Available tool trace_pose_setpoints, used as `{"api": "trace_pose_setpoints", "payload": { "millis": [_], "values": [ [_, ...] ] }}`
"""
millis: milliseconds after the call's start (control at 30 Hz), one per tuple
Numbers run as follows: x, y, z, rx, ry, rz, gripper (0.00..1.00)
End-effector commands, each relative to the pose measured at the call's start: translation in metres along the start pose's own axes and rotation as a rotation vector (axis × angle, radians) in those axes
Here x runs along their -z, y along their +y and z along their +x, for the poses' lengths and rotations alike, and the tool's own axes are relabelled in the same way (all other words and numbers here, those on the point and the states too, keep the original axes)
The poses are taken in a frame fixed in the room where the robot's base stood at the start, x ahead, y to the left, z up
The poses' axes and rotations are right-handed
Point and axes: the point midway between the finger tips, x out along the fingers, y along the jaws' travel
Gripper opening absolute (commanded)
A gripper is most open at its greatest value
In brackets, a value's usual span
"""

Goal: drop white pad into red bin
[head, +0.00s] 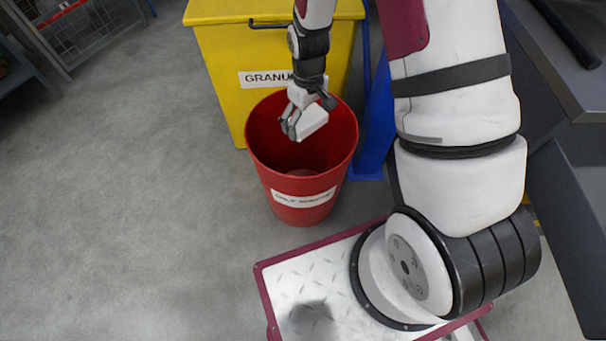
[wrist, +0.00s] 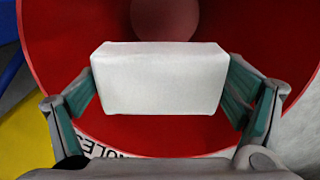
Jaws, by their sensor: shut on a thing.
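The white pad (wrist: 160,80) is a small block held between both fingers of my gripper (wrist: 165,88) in the wrist view. In the head view the white pad (head: 311,122) and my gripper (head: 297,117) are over the mouth of the red bin (head: 303,175). The bin is round and open-topped, with a white label on its front. In the wrist view the red inner wall of the bin (wrist: 60,30) surrounds the pad. A greyish round patch shows on the bin's floor, partly hidden behind the pad.
A yellow box (head: 220,85) labelled "GRANU…" stands right behind the bin. A blue upright (head: 374,130) stands to the bin's right. A dark grey bench (head: 560,80) is at the far right. The grey floor on the left (head: 130,200) is clear.

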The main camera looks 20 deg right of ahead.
Motion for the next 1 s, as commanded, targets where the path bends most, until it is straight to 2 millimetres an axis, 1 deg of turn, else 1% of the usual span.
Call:
{"api": "trace_pose_setpoints", "payload": {
  "millis": [67, 100, 133, 467, 567, 667, 733, 1000],
  "values": [
    [0.0, 0.0, -0.001, 0.0, 0.0, 0.0, 0.65],
    [0.0, 0.0, -0.001, 0.0, 0.0, 0.0, 0.98],
    [0.0, 0.0, -0.001, 0.0, 0.0, 0.0, 1.0],
    [0.0, 0.0, -0.001, 0.0, 0.0, 0.0, 1.0],
    [0.0, 0.0, -0.006, 0.0, 0.001, 0.0, 1.0],
    [0.001, 0.001, -0.018, -0.001, 0.004, 0.0, 1.0],
    [0.001, 0.001, -0.03, -0.002, 0.005, 0.0, 1.0],
    [0.001, 0.001, -0.085, -0.002, 0.005, 0.0, 1.0]
  ]
}}
